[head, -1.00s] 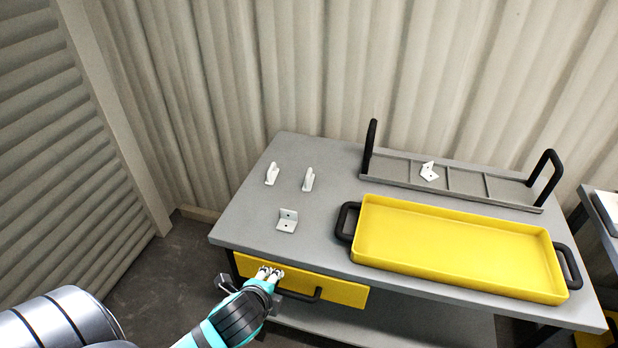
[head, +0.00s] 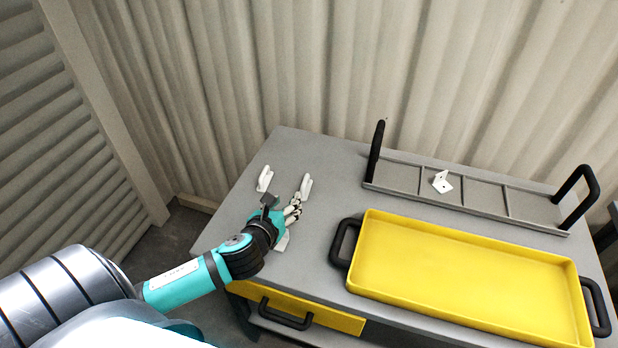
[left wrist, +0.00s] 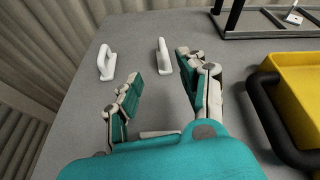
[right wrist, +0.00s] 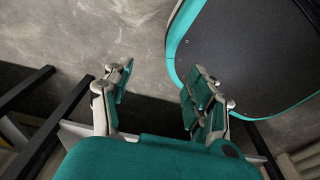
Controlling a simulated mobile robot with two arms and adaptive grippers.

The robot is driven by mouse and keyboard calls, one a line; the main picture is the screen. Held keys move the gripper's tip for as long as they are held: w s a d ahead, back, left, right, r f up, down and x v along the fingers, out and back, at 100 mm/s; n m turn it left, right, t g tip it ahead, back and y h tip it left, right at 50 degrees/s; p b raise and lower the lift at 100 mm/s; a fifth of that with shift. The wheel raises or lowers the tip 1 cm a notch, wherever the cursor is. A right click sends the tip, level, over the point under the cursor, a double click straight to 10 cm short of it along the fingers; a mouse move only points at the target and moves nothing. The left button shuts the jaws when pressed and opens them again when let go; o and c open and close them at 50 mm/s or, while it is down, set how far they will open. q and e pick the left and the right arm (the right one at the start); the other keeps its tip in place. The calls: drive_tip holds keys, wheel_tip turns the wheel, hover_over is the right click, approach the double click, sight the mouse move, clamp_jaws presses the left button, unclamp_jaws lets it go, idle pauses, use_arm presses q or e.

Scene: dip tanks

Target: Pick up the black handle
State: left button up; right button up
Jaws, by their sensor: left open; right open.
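Several black handles show in the head view. Two upright ones, left (head: 376,150) and right (head: 592,185), stand on the ends of a grey divided rack (head: 485,206) at the table's back. The yellow tray (head: 470,275) has a black handle at its left end (head: 339,243) and right end (head: 598,308). Its left handle also shows in the left wrist view (left wrist: 265,105). A drawer handle (head: 286,316) is below. My left gripper (head: 294,208) is open and empty over the table's left part, apart from every handle. My right gripper (right wrist: 157,75) is open and empty, away from the table top.
Two white hook-like parts, one left (head: 265,179) and one right (head: 306,186), stand beyond my left gripper. A white bracket (head: 283,243) is partly hidden under it. Another white bracket (head: 442,182) lies on the rack. The grey table (head: 315,150) stands near a corrugated wall.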

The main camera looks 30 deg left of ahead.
use_arm(q)
approach(305, 177)
drive_tip(key=shift+w+a+f, duration=0.2)
drive_tip(key=shift+w+f, duration=0.2)
drive_tip(key=shift+f, duration=0.05)
drive_tip(key=x, duration=0.3)
drive_tip(key=shift+f, duration=0.1)
drive_tip(key=shift+w+a+f, duration=0.15)
drive_tip(key=shift+w+f, duration=0.1)
drive_tip(key=shift+w, duration=0.45)
drive_tip(key=x, duration=0.3)
drive_tip(key=shift+w+f+p, duration=0.15)
drive_tip(key=shift+w+p, duration=0.15)
drive_tip(key=shift+w+a+f, duration=0.1)
drive_tip(key=shift+w+f, duration=0.1)
drive_tip(key=shift+w, duration=0.3)
use_arm(e)
drive_tip(key=s, duration=0.3)
drive_tip(key=shift+s+r, duration=0.25)
drive_tip(key=shift+s, duration=0.05)
use_arm(q)
drive_tip(key=shift+c, duration=0.4)
drive_tip(key=c, duration=0.7)
drive_tip(key=shift+s, duration=0.1)
clamp_jaws()
use_arm(e)
drive_tip(key=shift+w+d, duration=0.1)
drive_tip(key=shift+d, duration=0.2)
